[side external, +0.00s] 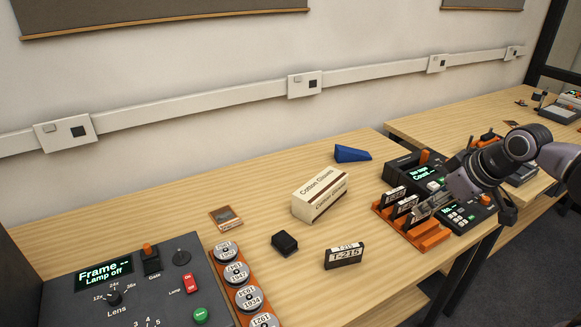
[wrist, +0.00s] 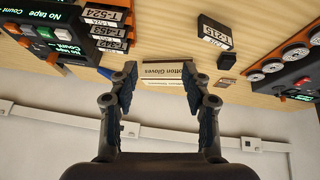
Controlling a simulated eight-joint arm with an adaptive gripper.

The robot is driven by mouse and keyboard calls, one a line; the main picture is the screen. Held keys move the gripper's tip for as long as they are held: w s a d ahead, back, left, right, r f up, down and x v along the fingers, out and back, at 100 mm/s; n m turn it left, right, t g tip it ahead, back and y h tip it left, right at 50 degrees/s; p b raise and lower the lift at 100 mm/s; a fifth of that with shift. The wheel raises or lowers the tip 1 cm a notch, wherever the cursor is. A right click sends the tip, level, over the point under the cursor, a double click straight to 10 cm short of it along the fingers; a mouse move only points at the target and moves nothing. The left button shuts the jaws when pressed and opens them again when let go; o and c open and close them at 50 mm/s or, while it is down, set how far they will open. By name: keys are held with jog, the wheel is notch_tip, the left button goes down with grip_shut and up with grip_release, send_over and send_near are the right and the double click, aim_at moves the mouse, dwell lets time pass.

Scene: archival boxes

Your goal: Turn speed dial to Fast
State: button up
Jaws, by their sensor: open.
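A dark control panel (side external: 150,293) stands at the lower left of the side view. Its screen (side external: 105,272) reads "Frame" and "Lamp off". I cannot read a speed or "Fast" label. In the wrist view only part of this panel (wrist: 300,78) shows at the right edge. My gripper (wrist: 162,82) is open and empty, its fingers apart. In the side view it is at the right, over the tape rack, far from the panel.
An orange rack (side external: 432,241) holds several labelled tapes. Cassette T-215 (side external: 344,256), a small black block (side external: 285,243), a Cotton Gloves box (side external: 319,195) and a blue wedge (side external: 351,154) lie on the table. Several round cans (side external: 240,274) sit beside the panel. The table's back left is clear.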

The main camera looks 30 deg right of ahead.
jog(key=w+d+r+n+g+h, duration=0.1)
jog(key=w+d+n, duration=0.15)
jog(key=d, duration=0.25)
jog(key=w+d+r+n+g, duration=0.1)
jog(key=w+d, duration=0.2)
jog(key=d, duration=0.2)
jog(key=n+g+y, duration=0.2)
jog(key=n+g, duration=0.2)
jog(key=n, duration=0.4)
send_over(486, 198)
notch_tip(486, 198, down, 9)
jog(key=shift+m, duration=0.25)
notch_tip(486, 198, down, 10)
jog(key=shift+w+f, duration=0.1)
jog(key=shift+f, duration=0.15)
grip_shut()
